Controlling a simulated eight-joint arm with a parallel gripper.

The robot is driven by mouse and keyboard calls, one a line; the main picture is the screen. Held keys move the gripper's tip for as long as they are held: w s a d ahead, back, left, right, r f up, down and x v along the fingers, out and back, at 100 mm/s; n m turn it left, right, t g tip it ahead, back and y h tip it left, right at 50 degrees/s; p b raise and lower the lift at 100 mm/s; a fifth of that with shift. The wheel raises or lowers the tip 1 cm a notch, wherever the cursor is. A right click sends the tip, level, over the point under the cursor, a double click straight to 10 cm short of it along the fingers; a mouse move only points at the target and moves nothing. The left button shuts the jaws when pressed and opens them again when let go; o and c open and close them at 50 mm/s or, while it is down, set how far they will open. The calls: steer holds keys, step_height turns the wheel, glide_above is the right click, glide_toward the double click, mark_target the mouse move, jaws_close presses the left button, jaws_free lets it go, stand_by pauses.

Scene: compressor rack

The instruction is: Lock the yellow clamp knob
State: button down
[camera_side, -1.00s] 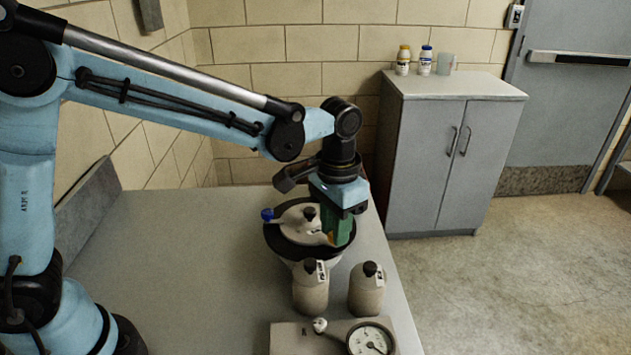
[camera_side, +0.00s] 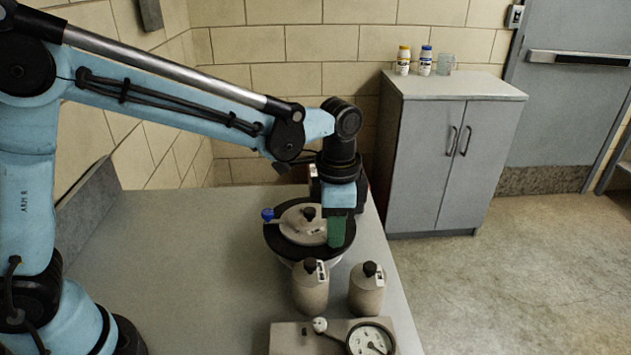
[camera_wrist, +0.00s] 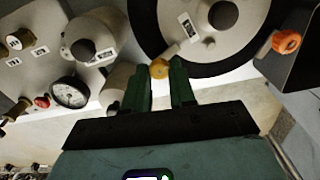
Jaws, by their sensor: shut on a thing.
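The yellow clamp knob (camera_wrist: 159,68) shows in the wrist view between the tips of my green fingers, at the edge of the black-rimmed vessel. My gripper (camera_wrist: 161,74) is shut on it. In the side view my gripper (camera_side: 338,232) points down at the right side of the vessel's black rim (camera_side: 283,245) and hides the yellow knob. The pale round lid (camera_side: 300,226) with a black centre knob sits inside the rim. A blue knob (camera_side: 267,215) stands at the rim's left side. I cannot tell the yellow knob's lock position.
Two grey bottles with dark caps, a left one (camera_side: 310,290) and a right one (camera_side: 367,292), stand close in front of the vessel. A panel with a round gauge (camera_side: 370,340) is nearer the front. An orange knob (camera_wrist: 286,41) shows in the wrist view. The bench's left part is clear.

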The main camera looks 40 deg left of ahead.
stand_by(0.4)
steer(key=c, duration=0.9)
jaws_free()
steer(key=shift+r, duration=0.1)
step_height(320, 180, up, 12)
steer(key=shift+f, duration=0.1)
steer(key=s+a+f+n+t, duration=0.2)
steer(key=s+a+n, duration=0.1)
steer(key=a, duration=0.1)
steer(key=s+a+f+n+t, duration=0.2)
steer(key=s+a+n, duration=0.1)
steer(key=s+a, duration=0.1)
steer(key=s+a+f+n+t, duration=0.3)
steer(key=s+a, duration=0.1)
steer(key=a, duration=0.1)
steer(key=shift+a+n, duration=0.1)
steer(key=shift+n, duration=0.3)
